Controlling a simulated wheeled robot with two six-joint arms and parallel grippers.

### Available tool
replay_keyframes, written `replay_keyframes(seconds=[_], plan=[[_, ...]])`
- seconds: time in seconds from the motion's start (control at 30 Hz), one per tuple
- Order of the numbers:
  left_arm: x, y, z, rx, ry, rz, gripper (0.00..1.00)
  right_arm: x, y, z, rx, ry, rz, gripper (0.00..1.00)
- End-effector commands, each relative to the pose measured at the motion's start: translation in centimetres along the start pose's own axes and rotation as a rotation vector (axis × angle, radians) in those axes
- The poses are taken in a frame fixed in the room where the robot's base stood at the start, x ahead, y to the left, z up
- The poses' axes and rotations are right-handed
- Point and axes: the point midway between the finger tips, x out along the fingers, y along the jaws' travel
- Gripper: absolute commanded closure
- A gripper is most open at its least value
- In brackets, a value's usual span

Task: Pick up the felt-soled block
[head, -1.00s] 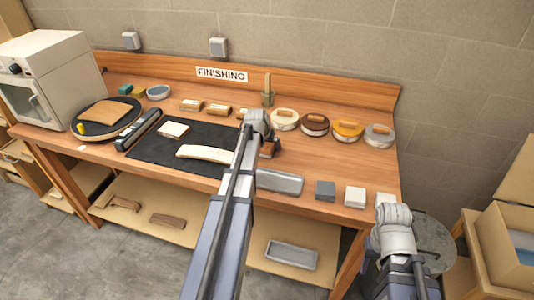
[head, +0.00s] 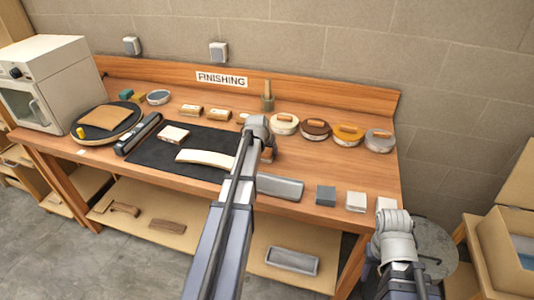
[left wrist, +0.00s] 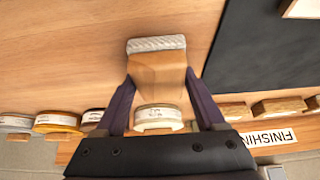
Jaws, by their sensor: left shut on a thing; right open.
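The felt-soled block (left wrist: 157,72) is a wooden block with a pale grey fibrous sole, seen in the left wrist view between the purple fingers. My left gripper (left wrist: 158,88) is shut on its sides. In the head view a small brown part of the block (head: 267,155) shows beside my left gripper (head: 257,128), over the bench right of the black mat; the arm hides most of it. I cannot tell whether its sole touches the bench. My right gripper (head: 393,222) is at the bench's front right corner, open; its fingers are hidden.
A curved pale strip (head: 206,158) lies on the black mat (head: 160,165).

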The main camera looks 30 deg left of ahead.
Motion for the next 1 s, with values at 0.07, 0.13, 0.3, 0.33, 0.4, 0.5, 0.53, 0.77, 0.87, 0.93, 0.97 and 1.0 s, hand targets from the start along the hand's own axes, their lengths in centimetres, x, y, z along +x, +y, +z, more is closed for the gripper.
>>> replay_keyframes(seconds=[0.07, 0.13, 0.3, 0.33, 0.4, 0.5, 0.53, 0.77, 0.87, 0.93, 0.97, 1.0], plan=[[0.0, 0.0, 0.0, 0.000, 0.000, 0.000, 0.85, 0.0, 0.0, 0.0, 0.000, 0.000, 0.000, 0.50], [0.0, 0.0, 0.0, 0.000, 0.000, 0.000, 0.85, 0.0, 0.0, 0.0, 0.000, 0.000, 0.000, 0.50], [-0.1, 0.0, 0.0, 0.000, 0.000, 0.000, 0.85, -0.1, 0.0, 0.0, 0.000, 0.000, 0.000, 0.50], [-0.1, 0.0, -0.1, 0.000, 0.000, 0.000, 0.85, -0.1, 0.0, 0.0, 0.000, 0.000, 0.000, 0.50], [-0.3, 0.0, -0.2, 0.000, 0.000, 0.000, 0.85, -0.3, 0.0, 0.0, 0.000, 0.000, 0.000, 0.50], [-0.8, 0.0, -0.5, 0.000, 0.000, 0.000, 0.85, -0.9, 0.1, 0.1, 0.000, 0.000, 0.000, 0.50], [-1.0, 0.0, -0.6, 0.000, 0.000, 0.000, 0.85, -1.2, 0.1, 0.1, 0.000, 0.000, 0.000, 0.50], [-3.5, 0.0, -2.0, 0.000, 0.000, 0.000, 0.85, -4.0, 0.4, 0.2, 0.000, 0.000, 0.000, 0.50], [-4.9, 0.0, -2.8, 0.000, 0.000, 0.000, 0.85, -5.6, 0.5, 0.3, 0.000, 0.000, 0.000, 0.50], [-5.9, 0.0, -3.4, 0.000, 0.000, 0.000, 0.85, -6.7, 0.6, 0.4, 0.000, 0.000, 0.000, 0.50], [-6.3, 0.0, -3.6, 0.000, 0.000, 0.000, 0.85, -7.2, 0.7, 0.4, 0.000, 0.000, 0.000, 0.50], [-6.8, 0.0, -3.9, 0.000, 0.000, 0.000, 0.85, -7.8, 0.8, 0.5, 0.000, 0.000, 0.000, 0.50]])
